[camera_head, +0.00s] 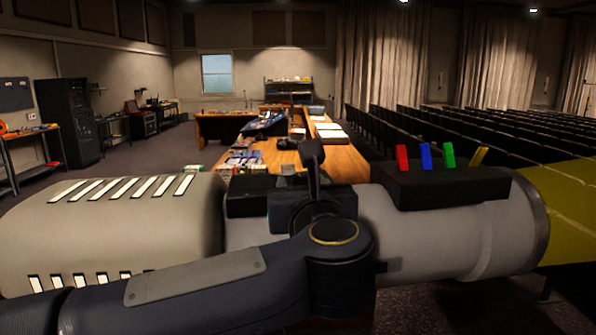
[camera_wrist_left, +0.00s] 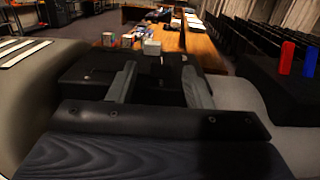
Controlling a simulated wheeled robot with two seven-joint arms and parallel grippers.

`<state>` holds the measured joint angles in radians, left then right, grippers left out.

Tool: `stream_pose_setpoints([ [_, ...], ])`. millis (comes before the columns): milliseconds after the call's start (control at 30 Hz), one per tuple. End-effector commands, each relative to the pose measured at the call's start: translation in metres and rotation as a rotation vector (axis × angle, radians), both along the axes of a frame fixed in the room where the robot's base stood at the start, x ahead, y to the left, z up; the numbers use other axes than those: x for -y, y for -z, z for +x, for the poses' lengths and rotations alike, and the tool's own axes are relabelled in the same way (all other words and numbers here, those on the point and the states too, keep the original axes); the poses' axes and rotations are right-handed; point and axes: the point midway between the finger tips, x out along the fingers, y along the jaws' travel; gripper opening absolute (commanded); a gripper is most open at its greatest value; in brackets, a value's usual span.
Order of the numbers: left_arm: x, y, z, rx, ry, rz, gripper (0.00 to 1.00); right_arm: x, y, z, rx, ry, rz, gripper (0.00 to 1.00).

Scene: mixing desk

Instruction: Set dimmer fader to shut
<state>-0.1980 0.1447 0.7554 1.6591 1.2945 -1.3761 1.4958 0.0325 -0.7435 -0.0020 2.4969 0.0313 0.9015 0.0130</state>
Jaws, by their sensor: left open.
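A black box (camera_head: 445,188) on a grey rounded body (camera_head: 440,240) carries a red lever (camera_head: 402,158), a blue lever (camera_head: 426,156), a green lever (camera_head: 448,155) and a tilted yellow lever (camera_head: 479,156). I cannot tell which part is the dimmer fader. My left gripper (camera_head: 314,165) is left of these levers, over a second black box (camera_head: 250,196). In the left wrist view its fingers (camera_wrist_left: 158,85) are apart, with nothing clearly held between them. The red lever (camera_wrist_left: 287,58) and blue lever (camera_wrist_left: 310,62) stand to their right. My right gripper is not in view.
A pale rounded body with white slots (camera_head: 110,225) fills the left side. A yellow-green surface (camera_head: 570,205) lies at the right. Behind are a wooden table (camera_head: 345,165) with small items, rows of dark seats (camera_head: 440,135) and a black rack (camera_head: 68,122).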

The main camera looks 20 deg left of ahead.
Motion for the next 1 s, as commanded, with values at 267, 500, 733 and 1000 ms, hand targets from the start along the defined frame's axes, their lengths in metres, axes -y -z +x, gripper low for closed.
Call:
stream_pose_setpoints([
  [267,-0.016,-0.002,0.037,-0.002,-0.001,0.002,0.45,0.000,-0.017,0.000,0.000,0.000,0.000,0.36],
  [500,-0.018,0.000,0.044,0.001,0.001,0.004,0.45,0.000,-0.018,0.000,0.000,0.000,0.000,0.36],
  [733,-0.018,0.000,0.044,0.001,0.001,0.004,0.34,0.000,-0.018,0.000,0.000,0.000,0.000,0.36],
  [1000,-0.018,0.000,0.044,0.000,0.001,0.004,0.00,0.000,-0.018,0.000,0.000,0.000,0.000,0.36],
])
